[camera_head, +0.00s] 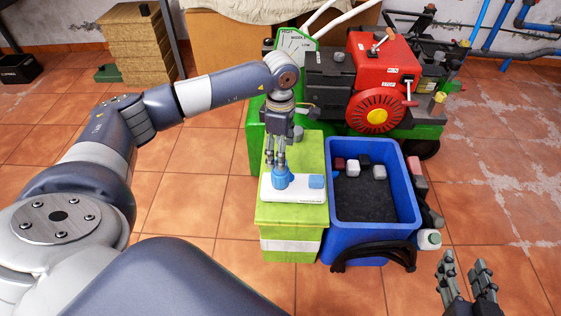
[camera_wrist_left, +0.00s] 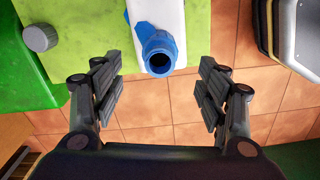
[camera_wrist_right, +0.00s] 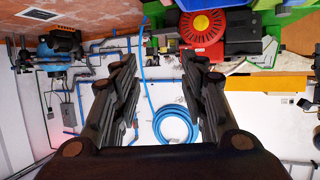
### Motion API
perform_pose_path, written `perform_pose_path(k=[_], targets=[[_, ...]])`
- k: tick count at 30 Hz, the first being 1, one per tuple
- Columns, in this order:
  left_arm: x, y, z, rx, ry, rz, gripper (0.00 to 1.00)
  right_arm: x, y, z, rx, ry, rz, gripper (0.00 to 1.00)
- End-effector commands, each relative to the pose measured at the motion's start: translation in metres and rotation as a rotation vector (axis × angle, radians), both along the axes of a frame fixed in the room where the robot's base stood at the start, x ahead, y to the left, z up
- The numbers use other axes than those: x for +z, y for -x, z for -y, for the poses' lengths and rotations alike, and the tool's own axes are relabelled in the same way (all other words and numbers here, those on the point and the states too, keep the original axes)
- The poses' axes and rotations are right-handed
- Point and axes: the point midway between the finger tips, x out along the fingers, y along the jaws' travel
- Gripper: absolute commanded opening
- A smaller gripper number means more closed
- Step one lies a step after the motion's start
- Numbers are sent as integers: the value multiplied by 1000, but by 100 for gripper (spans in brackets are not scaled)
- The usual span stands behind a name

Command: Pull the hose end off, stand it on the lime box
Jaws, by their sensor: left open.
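The blue hose end (camera_head: 282,179) stands upright on a white plate (camera_head: 290,196) on top of the lime box (camera_head: 290,222). In the left wrist view the hose end (camera_wrist_left: 158,52) shows its round dark opening, and it lies ahead between my fingers, not gripped. My left gripper (camera_head: 277,150) is open and just above the hose end. My right gripper (camera_head: 467,282) is open and empty at the lower right, away from the box; its parted fingers also show in the right wrist view (camera_wrist_right: 163,95).
A blue crate (camera_head: 372,235) with several small blocks stands right of the lime box. A red and green machine (camera_head: 380,85) stands behind. A grey cap (camera_wrist_left: 40,38) is on the lime surface. Tiled floor is free at left.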

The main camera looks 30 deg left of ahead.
Motion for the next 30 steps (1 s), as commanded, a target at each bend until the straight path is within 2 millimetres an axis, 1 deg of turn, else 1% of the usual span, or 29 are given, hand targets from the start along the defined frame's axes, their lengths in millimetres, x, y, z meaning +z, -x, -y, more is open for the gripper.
perform_pose_path(k=[5,12,18,24,30], targets=[[-18,1,-1,-1,-5,-4,68,17,-9,-5,7,-23,95,40],[-55,1,0,-1,-2,-3,68,60,-20,-14,21,-79,317,40],[-82,1,0,1,-1,-3,68,97,-21,-20,32,-126,497,40],[-100,0,1,0,0,-2,68,123,-17,-22,39,-158,623,40],[-106,0,0,0,-1,-1,68,133,-15,-22,41,-172,672,40]])
